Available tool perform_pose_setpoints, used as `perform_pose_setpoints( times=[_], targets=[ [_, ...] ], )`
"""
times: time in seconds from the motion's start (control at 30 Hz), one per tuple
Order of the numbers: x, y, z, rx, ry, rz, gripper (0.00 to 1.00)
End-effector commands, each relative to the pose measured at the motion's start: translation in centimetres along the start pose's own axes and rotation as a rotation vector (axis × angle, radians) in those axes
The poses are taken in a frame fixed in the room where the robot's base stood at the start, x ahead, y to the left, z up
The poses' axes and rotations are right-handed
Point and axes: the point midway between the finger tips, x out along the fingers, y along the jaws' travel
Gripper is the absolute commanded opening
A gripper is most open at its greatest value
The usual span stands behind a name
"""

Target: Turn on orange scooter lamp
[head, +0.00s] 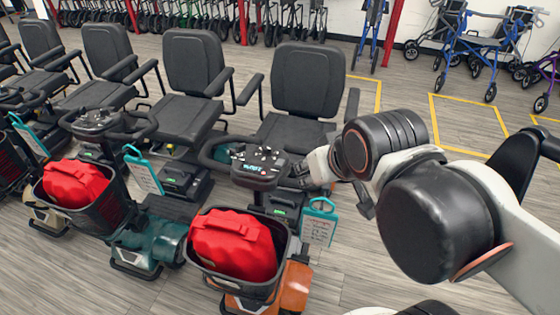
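The orange scooter (296,285) stands at the front centre, with orange bodywork low down and a black seat behind. Its dark control console (256,172), with small knobs and a lit blue display, sits on top of the steering column. I cannot pick out the lamp or its switch for certain. My arm reaches in from the right, and my gripper (305,176) is just right of the console. Its fingers are small and partly hidden by my arm, so I cannot tell whether they are open or touch the console.
A black basket (277,287) with a red bag (232,244) is in front of the console. A teal-framed tag (319,222) hangs at its right. A teal scooter (155,236) and others stand left. Walkers (470,45) stand at the back right. Open floor lies right of the seat.

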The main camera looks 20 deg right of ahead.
Motion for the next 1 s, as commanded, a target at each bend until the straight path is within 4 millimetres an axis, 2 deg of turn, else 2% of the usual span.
perform_pose_setpoints(
  times=[0.03,0.13,0.27,0.57,1.0],
  targets=[
    [0.0,0.0,0.0,0.0,0.0,0.0,0.22],
    [0.0,0.0,-0.3,0.006,-0.005,0.0,0.0],
    [0.0,0.0,-1.3,0.029,-0.025,0.003,0.0],
    [1.1,0.0,-5.7,0.141,-0.121,0.025,0.0],
    [5.1,0.0,-11.6,0.316,-0.263,0.089,0.0]
  ],
)
